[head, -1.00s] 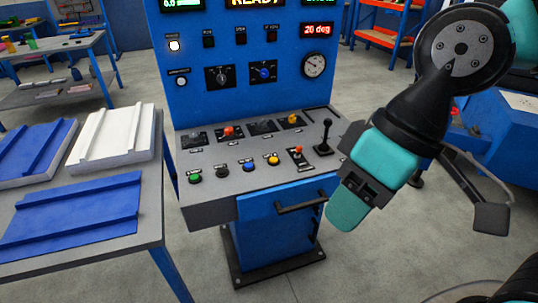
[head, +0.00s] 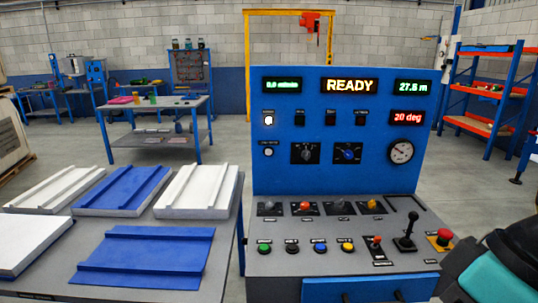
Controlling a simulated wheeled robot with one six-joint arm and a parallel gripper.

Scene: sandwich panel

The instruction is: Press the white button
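The blue control console (head: 335,170) stands right of centre, with an upright panel and a sloped grey desk. A small bright white round button or lamp (head: 268,118) is at the panel's upper left. The desk's front row has a green button (head: 264,247), a black one (head: 292,247), a blue one (head: 320,247) and a yellow one (head: 348,247). My arm's black and teal end (head: 490,278) is at the lower right, cut off by the frame, apart from the white ones. Its fingertips are not clear.
A black joystick (head: 406,238), a red-tipped switch (head: 375,243) and a red mushroom button (head: 444,237) are on the desk's right, near my arm. A table (head: 225,225) with blue and white panels stands left of the console. The space before the upright panel is clear.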

